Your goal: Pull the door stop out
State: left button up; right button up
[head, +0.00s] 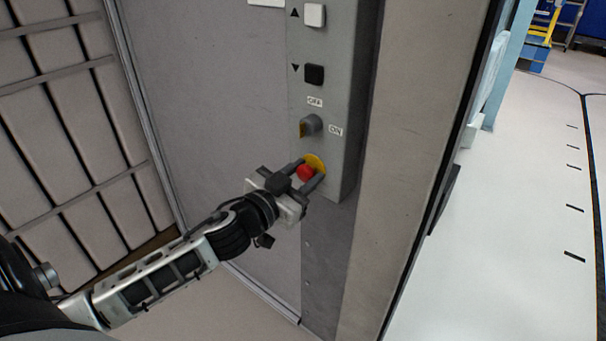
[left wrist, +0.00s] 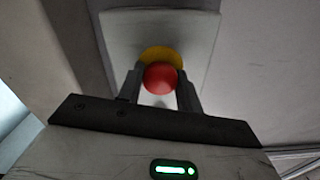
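The door stop is a red round button (head: 305,172) on a yellow base (head: 315,161), low on a grey control panel (head: 345,120). In the left wrist view the red button (left wrist: 160,78) sits in the middle with the yellow base (left wrist: 160,55) behind it. My left gripper (head: 307,173) is at the panel, its two fingers spread on either side of the button. The fingertips reach close to the yellow base. I cannot tell whether a finger touches the button. My right gripper is not in view.
Above the button are a rotary switch (head: 311,125) between OFF and ON labels, a black button (head: 314,75) and a white button (head: 314,15). A slatted wall (head: 70,120) stands at the left. Open pale floor (head: 530,210) lies at the right, beyond the post.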

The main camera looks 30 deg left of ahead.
pick_arm(q)
grip_shut()
jog(key=shift+s+p, duration=0.35)
jog(key=shift+s, duration=0.15)
jog(key=shift+w+f, duration=0.1)
jog(key=o, duration=0.7)
grip_release()
jog(key=shift+o, duration=1.4)
jog(key=s+a+b, duration=0.1)
jog(key=s+b, duration=0.1)
jog(key=s, duration=1.4)
jog(key=shift+s+a, duration=0.15)
